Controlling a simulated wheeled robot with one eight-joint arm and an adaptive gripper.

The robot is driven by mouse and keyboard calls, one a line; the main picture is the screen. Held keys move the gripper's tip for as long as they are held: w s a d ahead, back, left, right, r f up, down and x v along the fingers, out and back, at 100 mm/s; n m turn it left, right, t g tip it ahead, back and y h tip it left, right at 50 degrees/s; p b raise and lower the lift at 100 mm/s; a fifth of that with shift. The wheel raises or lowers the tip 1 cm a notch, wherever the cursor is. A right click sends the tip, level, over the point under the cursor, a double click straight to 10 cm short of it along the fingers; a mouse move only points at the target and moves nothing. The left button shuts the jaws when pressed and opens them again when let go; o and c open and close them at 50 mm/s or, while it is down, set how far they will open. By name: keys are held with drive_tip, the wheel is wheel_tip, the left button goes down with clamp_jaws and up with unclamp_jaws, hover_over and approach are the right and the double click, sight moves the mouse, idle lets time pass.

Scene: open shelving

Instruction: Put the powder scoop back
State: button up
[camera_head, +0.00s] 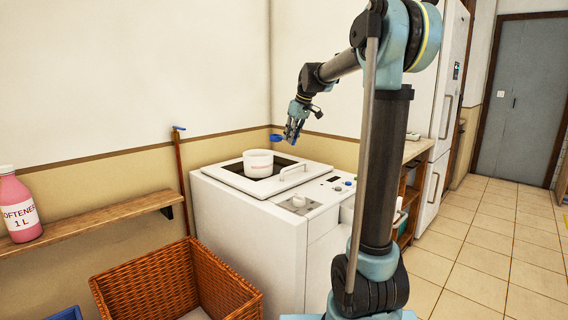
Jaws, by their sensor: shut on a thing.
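The blue powder scoop (275,137) is held at the tip of my gripper (289,136), in the air above the back right of the white washing machine. My gripper is shut on the scoop; the grip itself is small and partly hidden by the fingers. A white round tub (258,163) stands on the machine's lid, below and to the left of the scoop. The scoop is apart from the tub. What is inside the tub cannot be seen.
The white washing machine (250,222) has a handle and knobs on top. A wicker basket (160,280) stands in front of it. A pink softener bottle (17,205) sits on a wooden wall shelf (100,218). Tiled floor is free at right.

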drive_tip(key=shift+w+f, duration=0.1)
drive_tip(key=shift+w, duration=0.25)
drive_tip(key=f, duration=0.4)
drive_tip(key=shift+w+a+f, duration=0.1)
drive_tip(key=shift+w+f, duration=0.15)
drive_tip(key=shift+f, duration=2.65)
drive_tip(key=o, duration=0.8)
drive_tip(key=shift+s, duration=0.1)
drive_tip(key=v, duration=1.2)
drive_tip(key=shift+r, duration=0.1)
